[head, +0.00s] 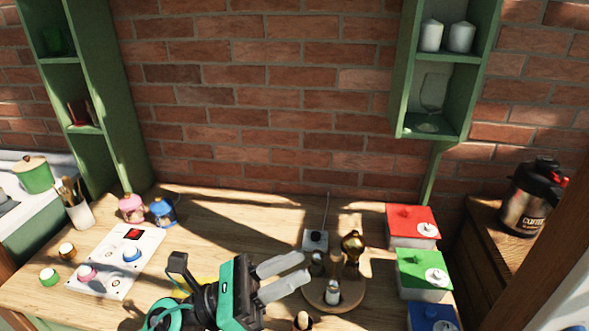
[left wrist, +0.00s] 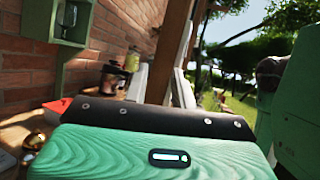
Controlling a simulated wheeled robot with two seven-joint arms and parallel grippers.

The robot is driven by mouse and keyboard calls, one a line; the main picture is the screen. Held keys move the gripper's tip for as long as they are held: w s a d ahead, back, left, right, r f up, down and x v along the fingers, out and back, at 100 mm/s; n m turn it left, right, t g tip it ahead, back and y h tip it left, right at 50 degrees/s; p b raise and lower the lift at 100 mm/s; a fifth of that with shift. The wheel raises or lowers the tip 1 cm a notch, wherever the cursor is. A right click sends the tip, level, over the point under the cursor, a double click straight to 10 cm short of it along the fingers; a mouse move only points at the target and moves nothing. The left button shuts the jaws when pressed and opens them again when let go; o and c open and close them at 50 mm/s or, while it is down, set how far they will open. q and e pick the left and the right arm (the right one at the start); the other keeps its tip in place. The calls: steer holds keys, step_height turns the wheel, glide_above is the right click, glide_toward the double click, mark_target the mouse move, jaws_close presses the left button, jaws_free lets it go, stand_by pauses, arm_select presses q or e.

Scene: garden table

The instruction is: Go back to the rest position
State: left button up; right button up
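My left gripper (head: 304,270) is above the front middle of the wooden table (head: 240,215). Its two pale fingers point right and are apart, with nothing between them. It is just left of a round wooden stand (head: 350,301) with small items on it; I cannot tell the exact height. The left wrist view shows the green gripper body (left wrist: 150,155) filling the lower part, and the fingers are hidden there. My right gripper is not in view.
Red (head: 412,224), green (head: 424,270) and blue (head: 433,318) boxes line the right side. A white panel with knobs (head: 118,250) lies on the left. Green shelves (head: 455,80) hang on the brick wall. A coffee pot (head: 535,195) stands far right.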

arm_select(q)
steer(key=w+a+f+n+t+y, duration=0.1)
steer(key=w+a+n+t+y, duration=0.4)
steer(key=n+t, duration=0.5)
steer(key=w+a+f+n+t+y, duration=0.25)
steer(key=a+n+t+y, duration=0.35)
steer(key=n, duration=0.9)
steer(key=s+a+f+n+g+y, duration=0.1)
steer(key=a+f+n+g+y, duration=0.25)
steer(key=f+n+y, duration=0.3)
steer(key=a+f+n+g+y, duration=0.2)
steer(key=a+f+n+y, duration=0.3)
steer(key=f+n, duration=0.25)
steer(key=s+a+f+n+g, duration=0.2)
steer(key=s+f+n+g, duration=0.9)
steer(key=s+f, duration=0.75)
step_height(320, 180, down, 31)
steer(key=s+m+g, duration=0.2)
steer(key=s+a+f, duration=0.2)
steer(key=s+f, duration=0.7)
steer(key=s+a+f+g, duration=0.1)
steer(key=s+f, duration=0.7)
steer(key=s, duration=0.1)
steer(key=shift+s+a+f, duration=0.3)
steer(key=shift+a+f, duration=0.1)
